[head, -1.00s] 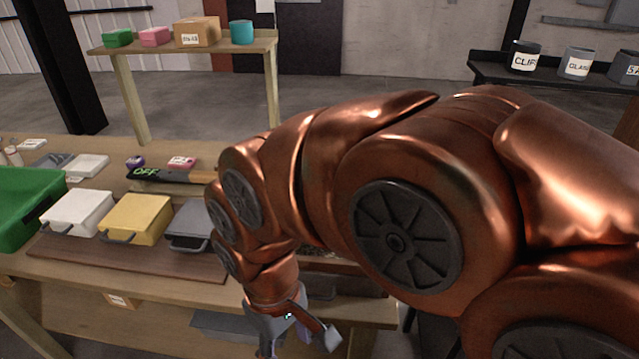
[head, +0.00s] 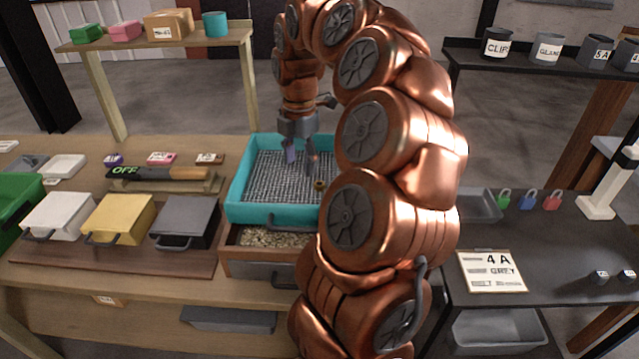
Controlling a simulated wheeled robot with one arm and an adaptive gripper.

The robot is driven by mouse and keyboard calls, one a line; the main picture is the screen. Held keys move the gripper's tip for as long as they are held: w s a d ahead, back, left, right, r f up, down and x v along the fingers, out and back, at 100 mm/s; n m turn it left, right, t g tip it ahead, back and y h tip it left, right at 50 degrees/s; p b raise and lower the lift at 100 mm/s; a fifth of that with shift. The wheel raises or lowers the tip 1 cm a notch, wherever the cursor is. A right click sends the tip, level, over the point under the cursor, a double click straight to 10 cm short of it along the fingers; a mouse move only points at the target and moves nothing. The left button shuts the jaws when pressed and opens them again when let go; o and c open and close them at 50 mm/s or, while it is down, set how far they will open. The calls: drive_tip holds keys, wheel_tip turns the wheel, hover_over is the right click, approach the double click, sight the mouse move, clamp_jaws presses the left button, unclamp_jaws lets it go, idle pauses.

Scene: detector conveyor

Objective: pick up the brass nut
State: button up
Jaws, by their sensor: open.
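A small brass-coloured nut (head: 319,185) lies on the mesh of the teal sieve tray (head: 262,213), near its right side. My gripper (head: 302,170) points down over the tray, open and empty. Its fingertips are just left of and behind the nut. I cannot tell how high the fingertips are above the mesh. My arm covers the right part of the tray.
Below the sieve is an open drawer of pale grains (head: 262,237). White, yellow (head: 119,220) and grey boxes stand to the left, with a detector marked OFF (head: 160,174) behind them. A card reading 4 A GREY (head: 491,271) lies on the dark right table.

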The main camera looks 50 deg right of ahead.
drive_tip(key=n, duration=0.1)
hover_over(321, 183)
drive_tip(key=shift+s+d+f, duration=0.25)
drive_tip(key=shift+d+f, duration=0.05)
drive_tip(key=shift+f, duration=0.25)
drive_tip(key=shift+f+p, duration=0.4)
drive_tip(key=shift+f, duration=0.5)
drive_tip(key=shift+w+a+f+p, duration=0.15)
drive_tip(key=shift+f+p, duration=0.45)
drive_tip(key=shift+f, duration=0.85)
drive_tip(key=shift+w+a+f+p, duration=0.15)
drive_tip(key=shift+f+p, duration=0.4)
drive_tip(key=shift+f, duration=0.9)
drive_tip(key=shift+c, duration=0.4)
clamp_jaws()
